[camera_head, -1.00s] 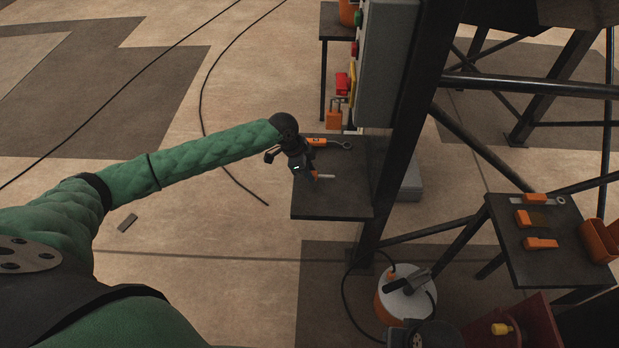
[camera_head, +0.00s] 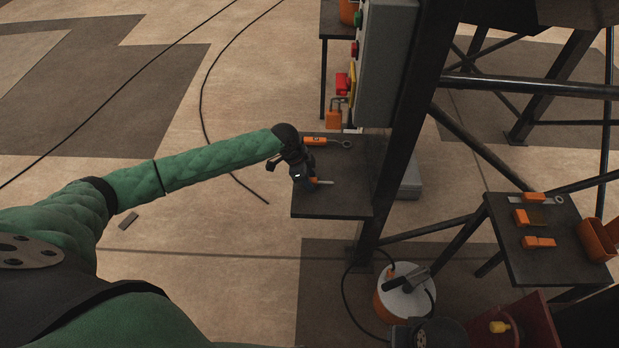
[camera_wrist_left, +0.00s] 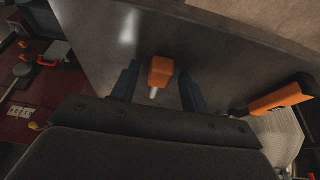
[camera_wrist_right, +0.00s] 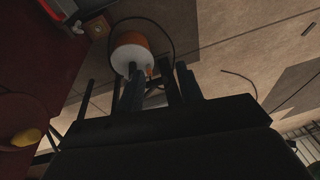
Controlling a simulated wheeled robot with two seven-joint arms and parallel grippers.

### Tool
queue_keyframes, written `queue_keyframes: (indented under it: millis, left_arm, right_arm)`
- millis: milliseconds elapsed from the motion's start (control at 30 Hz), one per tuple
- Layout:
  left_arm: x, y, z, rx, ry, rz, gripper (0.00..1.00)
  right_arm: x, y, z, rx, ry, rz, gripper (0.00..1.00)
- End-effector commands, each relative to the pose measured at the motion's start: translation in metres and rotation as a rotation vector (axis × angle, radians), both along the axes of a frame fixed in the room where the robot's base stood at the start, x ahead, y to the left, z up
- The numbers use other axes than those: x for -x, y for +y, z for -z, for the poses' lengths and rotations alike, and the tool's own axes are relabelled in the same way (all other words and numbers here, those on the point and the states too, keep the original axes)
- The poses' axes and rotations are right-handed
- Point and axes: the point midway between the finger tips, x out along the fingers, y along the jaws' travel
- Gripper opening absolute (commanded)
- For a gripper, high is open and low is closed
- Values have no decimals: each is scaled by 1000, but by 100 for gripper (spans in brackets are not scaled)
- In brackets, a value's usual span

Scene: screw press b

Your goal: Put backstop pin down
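The backstop pin, with an orange grip and a short grey shaft (camera_head: 325,182), is at the small dark table (camera_head: 335,208). In the left wrist view its orange grip (camera_wrist_left: 160,70) shows between my left fingers, with a gap on each side. My left gripper (camera_head: 306,172) is over the table, open around the pin without visible contact. It also shows in the left wrist view (camera_wrist_left: 157,88). The pin appears to lie on the tabletop. My right gripper (camera_wrist_right: 160,88) is open and empty, low and away from this table.
An orange-handled ring tool (camera_head: 320,141) lies at the table's back edge. A dark press post (camera_head: 400,130) and grey control box (camera_head: 388,60) stand right of it. A second table (camera_head: 560,262) holds orange pieces. A white-and-orange drum (camera_head: 403,303) stands below.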

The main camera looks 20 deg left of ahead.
Motion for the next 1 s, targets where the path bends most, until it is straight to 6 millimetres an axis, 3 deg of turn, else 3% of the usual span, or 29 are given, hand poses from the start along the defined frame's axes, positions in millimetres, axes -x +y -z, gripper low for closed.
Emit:
queue_keyframes:
  millis: [267,700,1000]
  left_arm:
    - [1,5,-14,0,0,0,46]
    - [10,35,-88,-2,-2,0,46]
    - [13,44,-112,-1,0,0,46]
  right_arm:
    - [-1,-1,4,-1,-8,-4,36]
    - [-10,23,27,-51,-62,-20,36]
    - [-12,30,35,-67,-74,-26,36]
